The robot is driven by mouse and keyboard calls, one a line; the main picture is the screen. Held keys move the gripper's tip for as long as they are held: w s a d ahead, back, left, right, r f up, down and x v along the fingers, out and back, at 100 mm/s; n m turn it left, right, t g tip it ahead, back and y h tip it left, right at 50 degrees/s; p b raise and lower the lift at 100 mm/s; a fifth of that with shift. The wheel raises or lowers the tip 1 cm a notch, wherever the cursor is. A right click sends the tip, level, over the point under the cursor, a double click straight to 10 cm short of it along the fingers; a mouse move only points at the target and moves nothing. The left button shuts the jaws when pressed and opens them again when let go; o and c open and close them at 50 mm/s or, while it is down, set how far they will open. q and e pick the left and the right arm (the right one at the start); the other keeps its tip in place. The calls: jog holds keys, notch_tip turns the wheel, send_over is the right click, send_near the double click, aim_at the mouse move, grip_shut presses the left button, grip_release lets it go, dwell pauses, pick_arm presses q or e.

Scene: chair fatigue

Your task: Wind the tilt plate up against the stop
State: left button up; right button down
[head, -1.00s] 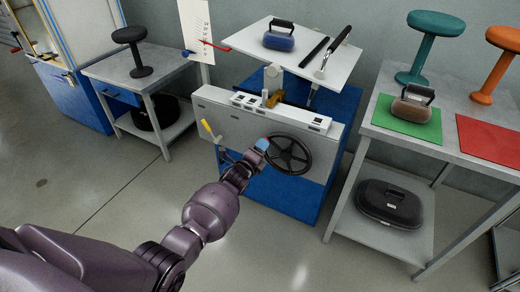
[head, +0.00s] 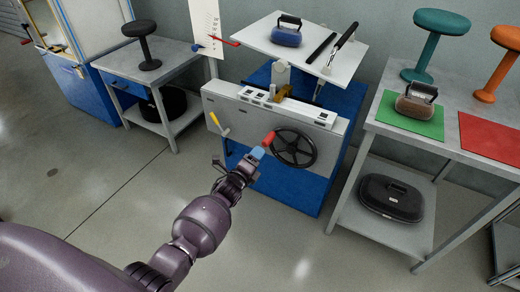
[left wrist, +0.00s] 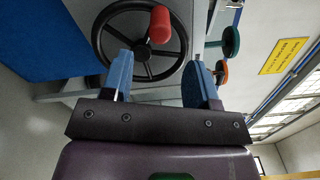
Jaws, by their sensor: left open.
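The tilt plate (head: 285,48) is a pale board on top of the blue-based machine, in the head view. The black handwheel (head: 310,160) is on the machine's front and also fills the upper left of the left wrist view (left wrist: 116,22). Its red knob (head: 269,138) is at the wheel's left side in the head view; it also shows in the left wrist view (left wrist: 160,22). My left gripper (head: 256,153) is open, with its blue fingers (left wrist: 160,65) apart and the knob just ahead of the gap. I cannot pick out the stop. My right gripper is not in view.
A yellow-handled lever (head: 215,121) is left of the wheel. A scale board (head: 206,25) stands at the plate's left. The right bench (head: 400,135) leaves floor clear in front.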

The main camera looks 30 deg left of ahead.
pick_arm(q)
jog(key=shift+s, duration=1.25)
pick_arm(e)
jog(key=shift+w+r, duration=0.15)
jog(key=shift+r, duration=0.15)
pick_arm(q)
jog(key=s+d+r+n+g+y+p, duration=0.15)
jog(key=s+r+n, duration=0.5)
jog(key=n, duration=0.95)
jog(key=s+d+f+n+g+p, duration=0.1)
jog(key=s+n+g+p, duration=0.4)
jog(key=s, duration=2.5)
jog(key=shift+s+d+h+p, duration=0.35)
jog(key=shift+s+d+h, duration=0.05)
jog(key=shift+h, duration=0.05)
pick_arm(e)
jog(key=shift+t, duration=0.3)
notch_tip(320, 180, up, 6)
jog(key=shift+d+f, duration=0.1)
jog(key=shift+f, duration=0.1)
pick_arm(q)
jog(key=shift+g, duration=0.25)
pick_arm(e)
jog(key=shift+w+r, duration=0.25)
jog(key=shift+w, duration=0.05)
